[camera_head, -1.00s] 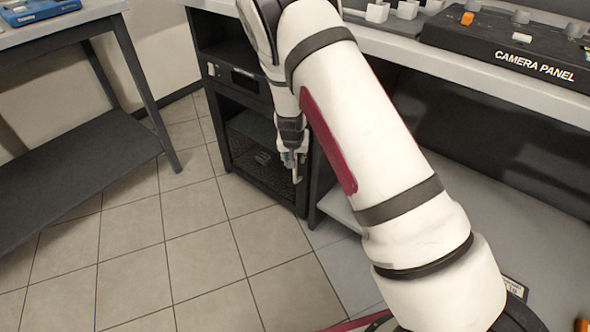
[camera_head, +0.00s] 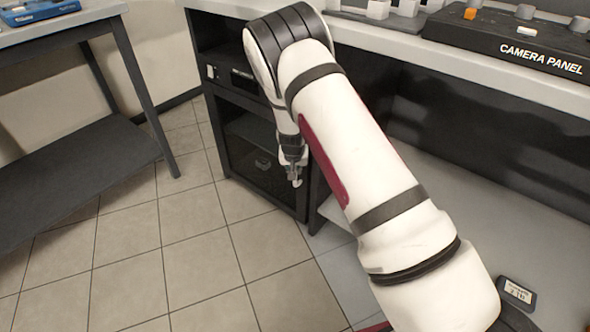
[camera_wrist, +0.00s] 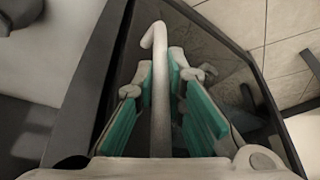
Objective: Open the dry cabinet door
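The dry cabinet (camera_head: 222,130) is a dark box under the bench, with a black-framed glass door (camera_head: 262,178) on its lower part. The door looks closed or nearly so. My gripper (camera_head: 293,170) is at the right edge of the door, pointing down. In the wrist view, a pale bar handle (camera_wrist: 160,45) with a hooked end stands between the two teal-padded fingers of my gripper (camera_wrist: 160,78). The fingertips are close in on both sides of the handle and look shut on it. The handle's near end is hidden by my wrist. The glass (camera_wrist: 205,40) lies behind it.
The tiled floor (camera_head: 180,270) in front of the cabinet is clear. A dark side table (camera_head: 70,170) with a low shelf stands to the left. The bench (camera_head: 400,35) overhangs on the right and carries a camera panel (camera_head: 510,40). A small device (camera_head: 516,292) lies at lower right.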

